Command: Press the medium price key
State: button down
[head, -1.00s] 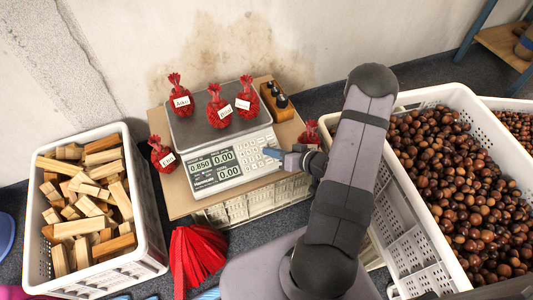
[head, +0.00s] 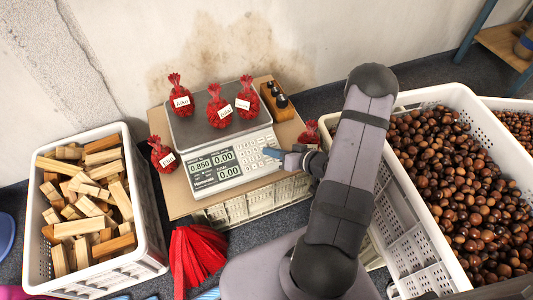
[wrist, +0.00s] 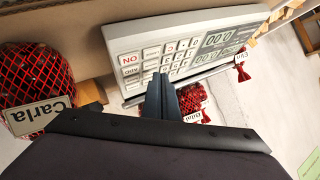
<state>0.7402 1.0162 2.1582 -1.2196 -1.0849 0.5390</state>
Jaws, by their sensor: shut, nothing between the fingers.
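The white price scale (head: 232,162) stands on a board, its front panel towards me. Its displays read 0.850, 0.00 and 0.00. The keypad (head: 263,142) is at the panel's right end. In the wrist view the keypad (wrist: 153,53) shows keys marked ON and ADD and several numbered ones; I cannot tell which is the medium price key. My gripper (head: 270,153) is shut and empty, its blue tips at the keypad's right side. In the wrist view the fingers (wrist: 163,90) hide part of the keys; I cannot tell whether they touch one.
Three red net bags (head: 219,112) sit on the scale's plate (head: 193,128). One bag (head: 161,158) stands left of the scale, and another (head: 310,132), labelled Carla in the wrist view, stands right. A wooden stamp holder (head: 276,99) is behind. Crates of wood (head: 152,215) and chestnuts (head: 408,190) flank the board.

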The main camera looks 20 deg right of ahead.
jog(key=shift+f, duration=0.1)
jog(key=shift+w+f, duration=0.1)
jog(key=shift+f, duration=0.25)
jog(key=shift+w+f, duration=0.1)
jog(key=shift+f, duration=0.2)
dwell(0.8)
jog(key=shift+r, duration=0.1)
jog(key=shift+s+r+p, duration=0.25)
jog(key=shift+r+p, duration=0.4)
jog(key=shift+r, duration=0.1)
dwell(0.3)
jog(key=r+p, duration=0.1)
jog(key=s+r+p, duration=0.1)
jog(key=r+p, duration=0.2)
jog(key=p, duration=0.1)
jog(key=shift+s+r, duration=0.3)
jog(key=shift+w, duration=0.1)
dwell(0.6)
